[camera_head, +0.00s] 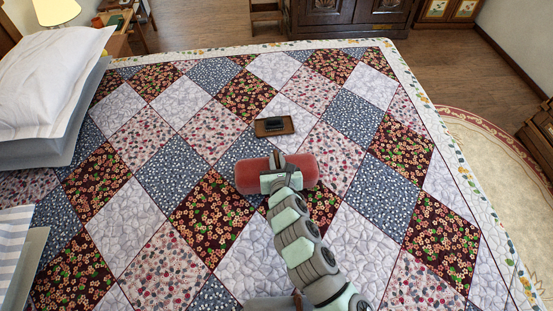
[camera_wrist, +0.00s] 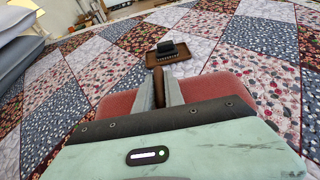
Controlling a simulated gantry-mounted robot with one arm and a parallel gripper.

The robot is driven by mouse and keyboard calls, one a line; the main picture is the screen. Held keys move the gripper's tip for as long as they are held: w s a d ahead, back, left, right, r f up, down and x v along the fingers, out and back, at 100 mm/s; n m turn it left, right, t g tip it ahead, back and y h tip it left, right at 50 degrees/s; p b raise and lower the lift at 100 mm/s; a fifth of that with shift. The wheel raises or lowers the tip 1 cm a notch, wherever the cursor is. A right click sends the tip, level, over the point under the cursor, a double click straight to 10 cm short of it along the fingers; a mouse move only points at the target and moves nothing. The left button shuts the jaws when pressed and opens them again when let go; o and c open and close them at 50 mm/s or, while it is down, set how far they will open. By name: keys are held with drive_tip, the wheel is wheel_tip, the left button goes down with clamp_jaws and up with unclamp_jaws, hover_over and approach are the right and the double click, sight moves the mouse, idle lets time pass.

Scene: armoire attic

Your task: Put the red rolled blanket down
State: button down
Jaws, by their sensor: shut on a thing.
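The red rolled blanket (camera_head: 247,176) is a short red cylinder lying crosswise in the head view, over the middle of the patchwork bed. My gripper (camera_head: 277,162) is shut on it, and my arm covers its middle. In the wrist view the red roll (camera_wrist: 115,105) shows on both sides of my gripper (camera_wrist: 160,82), with a brown strip between the fingers. I cannot tell whether the roll touches the quilt or hangs just above it.
A brown tray (camera_head: 288,126) with a dark item lies on the quilt (camera_head: 235,245) just beyond the roll. Pillows (camera_head: 45,90) are stacked at the left. The quilt is clear to the right. A dark cabinet (camera_head: 345,18) stands beyond the bed.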

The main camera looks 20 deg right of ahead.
drive_tip(key=shift+f, duration=0.1)
drive_tip(key=c, duration=1.4)
unclamp_jaws()
drive_tip(key=shift+c, duration=0.2)
drive_tip(key=shift+r, duration=0.25)
drive_tip(key=shift+s+r, duration=0.15)
drive_tip(key=shift+s, duration=0.05)
drive_tip(key=p+v, duration=0.1)
drive_tip(key=v, duration=1)
drive_tip(key=shift+s, duration=0.25)
drive_tip(key=shift+a, duration=0.15)
